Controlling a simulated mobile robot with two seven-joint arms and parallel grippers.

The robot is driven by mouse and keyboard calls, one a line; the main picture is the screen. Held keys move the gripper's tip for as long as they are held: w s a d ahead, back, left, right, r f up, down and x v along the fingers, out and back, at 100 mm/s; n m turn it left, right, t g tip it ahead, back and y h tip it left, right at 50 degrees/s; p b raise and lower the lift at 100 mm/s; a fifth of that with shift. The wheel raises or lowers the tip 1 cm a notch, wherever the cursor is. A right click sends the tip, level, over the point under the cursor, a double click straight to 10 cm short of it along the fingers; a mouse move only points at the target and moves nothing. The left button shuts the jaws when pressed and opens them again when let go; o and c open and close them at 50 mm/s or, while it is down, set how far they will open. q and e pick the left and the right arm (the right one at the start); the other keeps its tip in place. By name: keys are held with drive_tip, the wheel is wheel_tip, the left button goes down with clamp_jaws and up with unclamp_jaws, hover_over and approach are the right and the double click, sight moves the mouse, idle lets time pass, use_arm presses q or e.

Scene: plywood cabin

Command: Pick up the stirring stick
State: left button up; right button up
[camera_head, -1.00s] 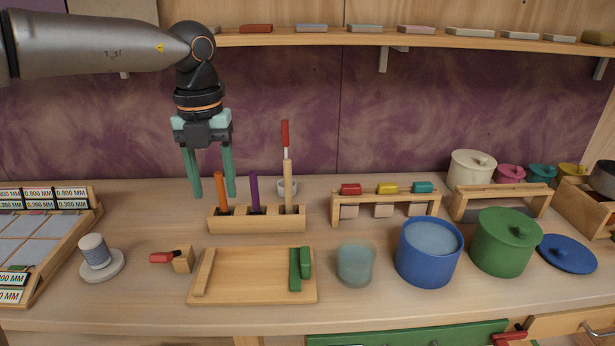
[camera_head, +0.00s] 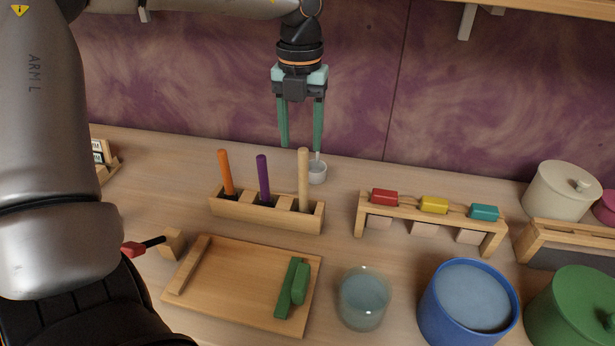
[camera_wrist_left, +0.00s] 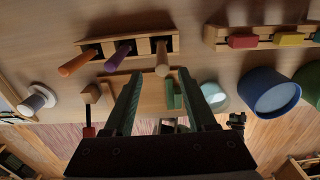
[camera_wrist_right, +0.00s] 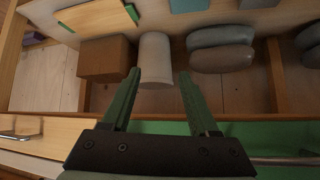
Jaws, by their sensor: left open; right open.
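A wooden rack (camera_head: 235,209) holds three upright sticks: an orange stick (camera_head: 226,172), a purple stick (camera_head: 263,180) and a plain wood stick (camera_head: 304,182). The pictures do not label which is the stirring stick. My left gripper (camera_head: 301,149) is open and empty, pointing down, with its tips in line with the top of the plain stick in the head view. In the left wrist view the plain stick (camera_wrist_left: 162,60) shows just beyond and between the fingertips. My right gripper (camera_wrist_right: 160,73) is open in the right wrist view, with a white cylinder (camera_wrist_right: 154,58) beyond its tips.
In front are a wooden tray (camera_head: 225,285) with green blocks, a glass jar (camera_head: 364,298) and a blue pot (camera_head: 440,330). A bench with coloured blocks (camera_head: 433,207) stands right.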

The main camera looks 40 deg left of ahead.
sight(304, 190)
use_arm(q)
wheel_tip(304, 190, down, 9)
drive_tip(key=shift+w+d+r+p, duration=0.1)
drive_tip(key=shift+w+p, duration=0.05)
drive_tip(key=shift+p, duration=0.2)
clamp_jaws()
idle(0.5)
